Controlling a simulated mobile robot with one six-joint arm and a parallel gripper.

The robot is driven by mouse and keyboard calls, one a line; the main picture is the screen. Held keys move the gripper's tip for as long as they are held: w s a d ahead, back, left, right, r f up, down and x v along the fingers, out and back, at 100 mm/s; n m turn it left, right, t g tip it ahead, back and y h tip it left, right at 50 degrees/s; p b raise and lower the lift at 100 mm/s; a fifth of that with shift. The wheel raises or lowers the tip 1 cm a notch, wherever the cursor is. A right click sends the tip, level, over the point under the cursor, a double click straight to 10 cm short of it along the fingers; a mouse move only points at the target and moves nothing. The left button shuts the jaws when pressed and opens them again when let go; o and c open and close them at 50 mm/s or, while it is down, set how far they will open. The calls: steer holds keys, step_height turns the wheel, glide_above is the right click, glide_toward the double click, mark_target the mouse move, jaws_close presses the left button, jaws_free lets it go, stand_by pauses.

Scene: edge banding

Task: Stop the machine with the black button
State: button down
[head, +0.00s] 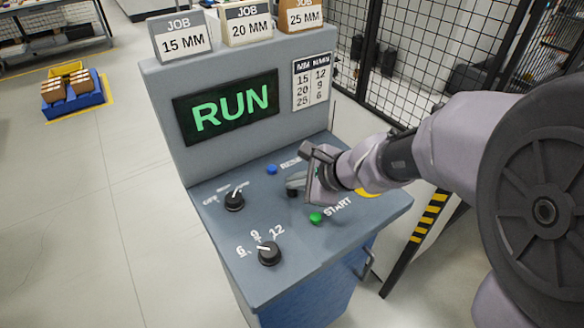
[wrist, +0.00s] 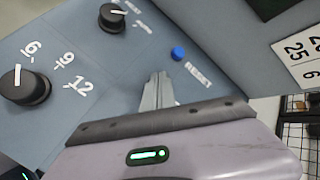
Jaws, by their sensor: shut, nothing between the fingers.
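The machine's sloped control panel (head: 215,215) carries the controls, and its display (head: 226,106) reads RUN in green. No black push button can be made out in either view; my gripper and arm hide part of the panel between the blue and green buttons. My gripper (head: 294,184) is shut and empty, low over the panel between those two buttons. In the wrist view its closed fingers (wrist: 157,90) point toward the panel, just beside the blue button. I cannot tell whether the fingertips touch anything.
Near the fingers are a blue RESET button (head: 271,169) and a green START button (head: 315,217). Two black rotary knobs (head: 234,201) (head: 269,253) sit on the left. A yellow part (head: 368,192) shows behind my arm. Job boxes (head: 181,36) stand on top.

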mark_target(295, 193)
steer(key=shift+f+b, duration=0.4)
stand_by(0.6)
steer(key=shift+r+p, duration=0.75)
steer(key=shift+r, duration=0.15)
step_height(295, 193, up, 5)
steer(key=p, duration=0.4)
steer(key=shift+r, duration=0.1)
